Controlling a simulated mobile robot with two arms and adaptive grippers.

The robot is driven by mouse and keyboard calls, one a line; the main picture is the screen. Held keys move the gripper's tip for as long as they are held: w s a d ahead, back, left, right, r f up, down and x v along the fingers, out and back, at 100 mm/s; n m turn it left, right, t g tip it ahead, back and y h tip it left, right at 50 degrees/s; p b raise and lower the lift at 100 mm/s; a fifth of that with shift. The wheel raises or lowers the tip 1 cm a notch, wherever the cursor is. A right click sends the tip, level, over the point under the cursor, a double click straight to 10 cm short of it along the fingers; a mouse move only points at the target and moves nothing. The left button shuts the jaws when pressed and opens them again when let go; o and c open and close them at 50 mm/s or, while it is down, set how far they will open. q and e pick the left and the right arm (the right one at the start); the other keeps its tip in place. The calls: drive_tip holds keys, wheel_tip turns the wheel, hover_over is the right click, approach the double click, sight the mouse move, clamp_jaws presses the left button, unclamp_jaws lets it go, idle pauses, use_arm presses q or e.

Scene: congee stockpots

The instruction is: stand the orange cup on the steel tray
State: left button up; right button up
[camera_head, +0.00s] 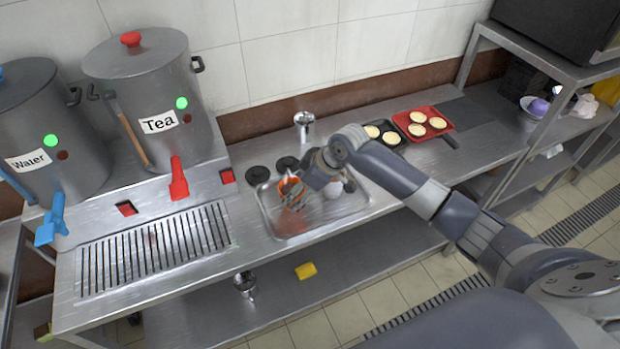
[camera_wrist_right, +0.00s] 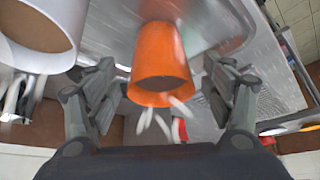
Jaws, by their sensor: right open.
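The orange cup (camera_head: 289,189) is at the left part of the steel tray (camera_head: 343,212) in the head view, partly hidden by my right gripper (camera_head: 318,187). In the right wrist view the orange cup (camera_wrist_right: 161,62) appears between the two fingers of the right gripper (camera_wrist_right: 160,85), with a gap on each side. The fingers are open and hold nothing. The wrist picture seems upside down, with the wall at the bottom; the cup looks upright over the steel surface. Whether its base touches the tray is hard to tell. My left gripper is not in view.
A white cup (camera_wrist_right: 40,35) stands close beside the right gripper. Tea (camera_head: 150,95) and water (camera_head: 45,130) stockpots stand left. A red pan (camera_head: 422,123) holds pale round pieces at the back right.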

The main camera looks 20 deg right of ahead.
drive_tip(key=b+v, duration=0.1)
drive_tip(key=v, duration=0.7)
drive_tip(key=shift+r, duration=0.3)
drive_tip(key=shift+s+f, duration=0.1)
